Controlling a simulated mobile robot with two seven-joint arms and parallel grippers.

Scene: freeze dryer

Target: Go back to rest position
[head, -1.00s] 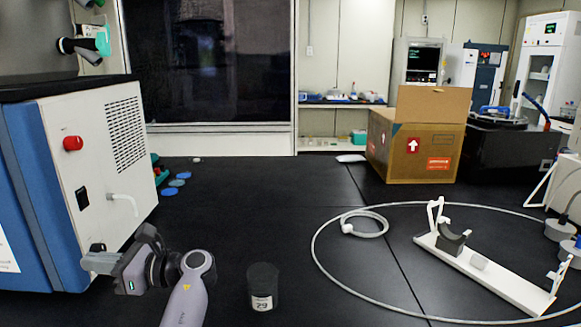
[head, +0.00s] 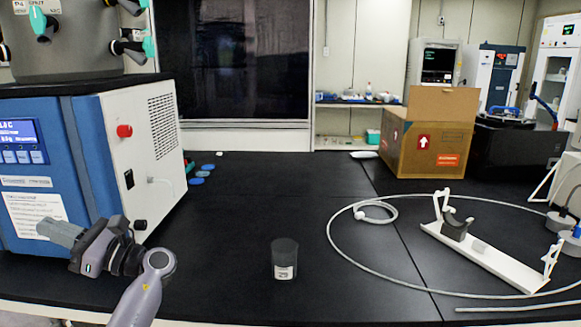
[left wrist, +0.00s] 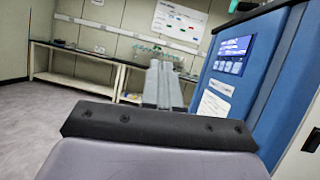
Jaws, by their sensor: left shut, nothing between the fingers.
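My left gripper (head: 62,234) is in front of the blue front of the freeze dryer (head: 88,180), at the lower left of the head view. Its fingers are closed together with nothing between them. In the left wrist view the shut fingers (left wrist: 163,85) point toward a far wall bench, with the freeze dryer's blue panel (left wrist: 240,75) at the right. I cannot tell from the head view how close the fingers are to the panel. My right gripper does not show in either view.
A dark container labelled 29 (head: 285,259) stands on the black bench (head: 240,215). A white stand (head: 485,258) and a looped white cable (head: 345,262) lie at the right. A cardboard box (head: 430,135) stands behind. The bench between freeze dryer and container is clear.

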